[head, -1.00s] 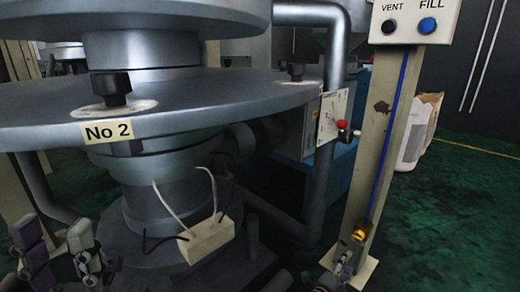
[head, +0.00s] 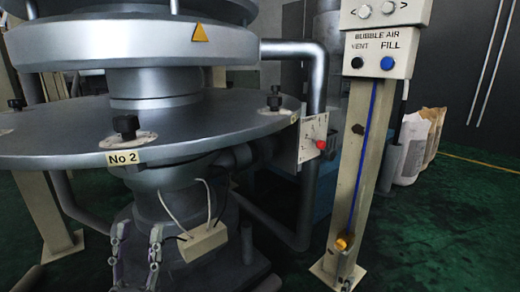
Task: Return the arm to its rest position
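My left gripper (head: 136,240) shows at the lower left of the head view, its two fingers upright and spread apart with nothing seen between them. It appears in front of the base of the grey film tower (head: 215,122), below the round plate with the "No 2" label (head: 122,157). I cannot tell from this view whether it touches the tower. A small metallic part at the bottom edge, by the foot of the post, may be the tip of my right gripper (head: 347,284). The rest of it is out of frame, so its state is hidden.
A beige post (head: 356,170) carries the "BUBBLE AIR" box (head: 372,51) with black VENT and blue FILL buttons. A cream box with cables (head: 204,240) is on the tower's lower part. A red knob (head: 320,144) sticks out at the plate's right.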

